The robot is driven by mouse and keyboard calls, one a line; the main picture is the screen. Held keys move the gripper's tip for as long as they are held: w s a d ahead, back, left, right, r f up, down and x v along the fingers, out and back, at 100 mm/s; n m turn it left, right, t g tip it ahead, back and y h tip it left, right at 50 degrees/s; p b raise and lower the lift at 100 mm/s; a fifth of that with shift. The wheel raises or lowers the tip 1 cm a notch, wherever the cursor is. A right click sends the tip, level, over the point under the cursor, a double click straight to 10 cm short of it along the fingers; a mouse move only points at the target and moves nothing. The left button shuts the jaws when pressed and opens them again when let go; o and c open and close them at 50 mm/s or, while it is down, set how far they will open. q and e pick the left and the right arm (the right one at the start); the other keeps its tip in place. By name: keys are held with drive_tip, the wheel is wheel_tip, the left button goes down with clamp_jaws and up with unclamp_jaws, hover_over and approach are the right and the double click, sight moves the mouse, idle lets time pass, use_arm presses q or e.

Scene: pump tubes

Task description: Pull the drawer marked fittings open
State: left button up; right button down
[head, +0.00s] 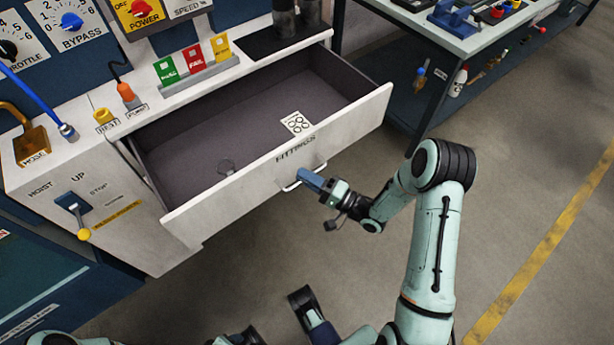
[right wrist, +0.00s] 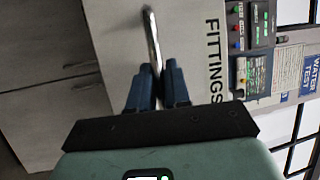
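The drawer marked FITTINGS (head: 185,215) is pulled well out of the white bench cabinet in the head view, its grey inside showing. Its front also shows in the right wrist view (right wrist: 197,20), with the label turned sideways. The metal bar handle (head: 292,186) sits on the front below the label and shows in the right wrist view (right wrist: 152,35). My right gripper (head: 310,179) is at the handle; in the right wrist view its blue fingers (right wrist: 158,85) are closed on the bar from both sides.
A workbench (head: 470,42) stands at the upper right. A lever panel (head: 75,203) is left of the drawer. The floor (head: 520,170) at the right is clear.

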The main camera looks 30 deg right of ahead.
drive_tip(key=c, duration=1.2)
unclamp_jaws()
drive_tip(key=shift+o, duration=0.2)
drive_tip(key=shift+s, duration=0.1)
use_arm(q)
drive_tip(key=shift+s+d+r+p, duration=0.35)
drive_tip(key=shift+s+r+p, duration=0.2)
drive_tip(key=shift+s, duration=0.2)
use_arm(e)
drive_tip(key=v, duration=1.3)
drive_tip(key=shift+d, duration=0.15)
drive_tip(key=shift+f, duration=0.1)
